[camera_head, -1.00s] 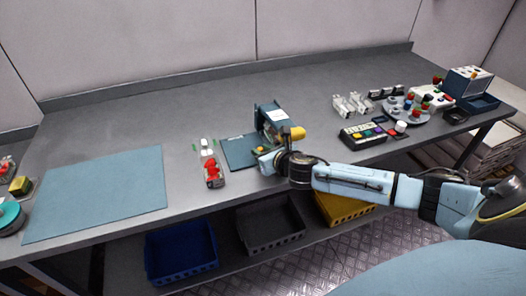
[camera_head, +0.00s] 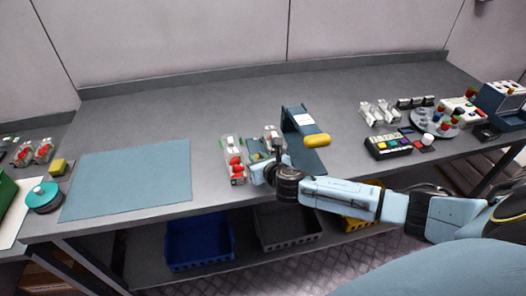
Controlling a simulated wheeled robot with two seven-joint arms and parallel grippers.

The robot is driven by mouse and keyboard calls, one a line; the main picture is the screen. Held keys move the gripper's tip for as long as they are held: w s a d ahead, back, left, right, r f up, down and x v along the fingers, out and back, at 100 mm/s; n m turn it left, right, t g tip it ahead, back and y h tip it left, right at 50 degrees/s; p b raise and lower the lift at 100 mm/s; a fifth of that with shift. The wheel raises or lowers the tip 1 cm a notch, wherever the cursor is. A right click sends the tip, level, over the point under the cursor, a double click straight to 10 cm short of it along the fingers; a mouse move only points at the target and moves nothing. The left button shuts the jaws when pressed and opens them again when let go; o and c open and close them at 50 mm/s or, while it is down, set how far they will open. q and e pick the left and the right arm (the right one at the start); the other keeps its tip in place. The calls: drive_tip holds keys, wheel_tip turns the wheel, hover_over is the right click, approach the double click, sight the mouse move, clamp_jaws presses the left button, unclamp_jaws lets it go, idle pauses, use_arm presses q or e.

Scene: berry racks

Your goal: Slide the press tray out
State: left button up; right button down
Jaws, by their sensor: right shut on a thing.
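The press (camera_head: 300,125), a blue frame with a yellow handle (camera_head: 317,140), stands near the table's middle. The small teal press tray (camera_head: 255,147) shows to the left of its frame, with a clear pack (camera_head: 271,134) at it. My right gripper (camera_head: 268,171) is at the near side of the tray and shut on it; its fingers and the grip point are small and partly hidden by the wrist. A clear box with red berries (camera_head: 237,169) lies just left of the tray. My left gripper is not in view.
A large blue-grey mat (camera_head: 130,180) lies clear at the left. A keyed panel (camera_head: 388,147) and a round rack with coloured pieces (camera_head: 435,123) stand at the right. Blue (camera_head: 199,243) and dark (camera_head: 286,229) crates sit below the table.

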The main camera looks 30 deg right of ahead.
drive_tip(key=shift+a, duration=0.2)
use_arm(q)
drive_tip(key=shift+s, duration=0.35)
use_arm(e)
drive_tip(key=shift+a, duration=0.1)
drive_tip(key=c, duration=1.6)
unclamp_jaws()
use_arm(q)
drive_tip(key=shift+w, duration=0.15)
use_arm(e)
drive_tip(key=shift+s+r, duration=0.2)
drive_tip(key=shift+s, duration=0.2)
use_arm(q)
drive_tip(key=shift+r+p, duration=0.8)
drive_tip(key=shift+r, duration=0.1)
use_arm(e)
drive_tip(key=d+v, duration=0.1)
drive_tip(key=v, duration=1.1)
drive_tip(key=shift+s+a, duration=0.2)
drive_tip(key=shift+a, duration=0.25)
